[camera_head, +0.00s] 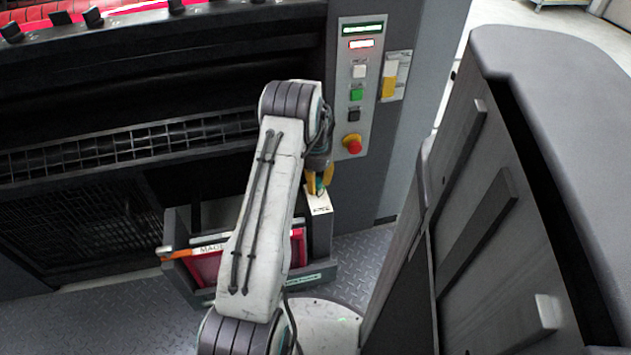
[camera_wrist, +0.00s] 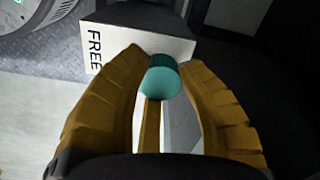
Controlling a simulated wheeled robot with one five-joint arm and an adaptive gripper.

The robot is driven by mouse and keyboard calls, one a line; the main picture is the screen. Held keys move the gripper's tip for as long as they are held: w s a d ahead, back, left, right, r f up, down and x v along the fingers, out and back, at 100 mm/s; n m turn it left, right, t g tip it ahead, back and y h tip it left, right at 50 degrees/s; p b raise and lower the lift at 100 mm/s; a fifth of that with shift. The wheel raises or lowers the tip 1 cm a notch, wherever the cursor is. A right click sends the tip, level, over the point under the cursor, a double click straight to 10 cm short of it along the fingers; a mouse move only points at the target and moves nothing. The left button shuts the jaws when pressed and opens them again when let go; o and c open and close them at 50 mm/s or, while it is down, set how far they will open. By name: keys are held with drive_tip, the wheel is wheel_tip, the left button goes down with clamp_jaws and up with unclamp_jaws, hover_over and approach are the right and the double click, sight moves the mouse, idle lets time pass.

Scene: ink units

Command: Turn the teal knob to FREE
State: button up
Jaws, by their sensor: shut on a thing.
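The teal knob (camera_wrist: 160,82) shows in the wrist view between the yellow fingers of my gripper (camera_wrist: 160,90). In the head view my gripper (camera_head: 319,182) reaches down to a dark box with a white top (camera_head: 318,201). The knob is mostly hidden by the fingers there. I cannot tell which way the knob points.
A grey tray (camera_head: 326,271) with a magenta item (camera_head: 205,268) and an orange-handled tool (camera_head: 180,254) sits beside my arm. A control panel (camera_head: 357,90) with a red stop button (camera_head: 352,144) is on the machine above. A large grey cabinet (camera_head: 500,200) stands at the right.

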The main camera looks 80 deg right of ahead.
sight(317, 181)
drive_tip(key=shift+s+f, duration=0.1)
drive_tip(key=shift+s, duration=0.05)
drive_tip(key=o, duration=1.2)
wheel_tip(317, 181, up, 12)
idle(0.7)
